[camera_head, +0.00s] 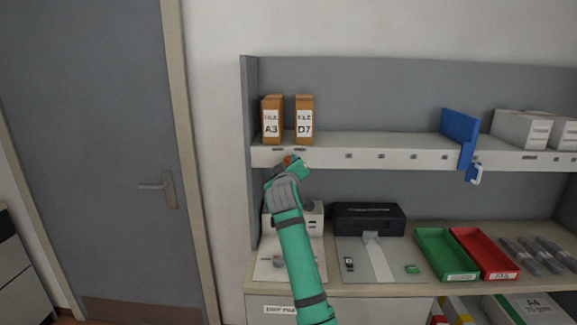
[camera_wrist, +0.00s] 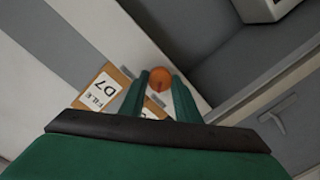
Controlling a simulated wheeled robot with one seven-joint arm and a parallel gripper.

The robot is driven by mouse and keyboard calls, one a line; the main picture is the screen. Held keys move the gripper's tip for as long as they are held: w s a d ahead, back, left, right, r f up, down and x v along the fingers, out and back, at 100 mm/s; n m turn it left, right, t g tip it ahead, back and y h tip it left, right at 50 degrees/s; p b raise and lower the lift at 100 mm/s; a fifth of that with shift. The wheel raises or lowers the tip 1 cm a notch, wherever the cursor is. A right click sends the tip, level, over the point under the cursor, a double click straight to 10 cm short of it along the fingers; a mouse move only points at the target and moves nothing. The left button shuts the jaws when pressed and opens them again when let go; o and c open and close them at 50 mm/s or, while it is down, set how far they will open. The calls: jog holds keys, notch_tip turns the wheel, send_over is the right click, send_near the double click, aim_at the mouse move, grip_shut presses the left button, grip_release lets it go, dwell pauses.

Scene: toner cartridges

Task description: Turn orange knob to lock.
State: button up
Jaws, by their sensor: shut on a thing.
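The round orange knob (camera_wrist: 159,79) shows between the fingertips in the wrist view.
Brown files A3 (camera_head: 271,120) and D7 (camera_head: 305,120) stand on the white shelf (camera_head: 400,148) just above my gripper. A blue bracket (camera_head: 459,126) stands farther right.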

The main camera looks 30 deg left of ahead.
jog(key=shift+n, duration=0.7)
jog(key=o, duration=1)
jog(key=shift+o, duration=0.2)
jog(key=shift+s, duration=0.1)
jog(key=v, duration=1)
jog(key=shift+s+d, duration=0.2)
jog(key=shift+s, duration=0.1)
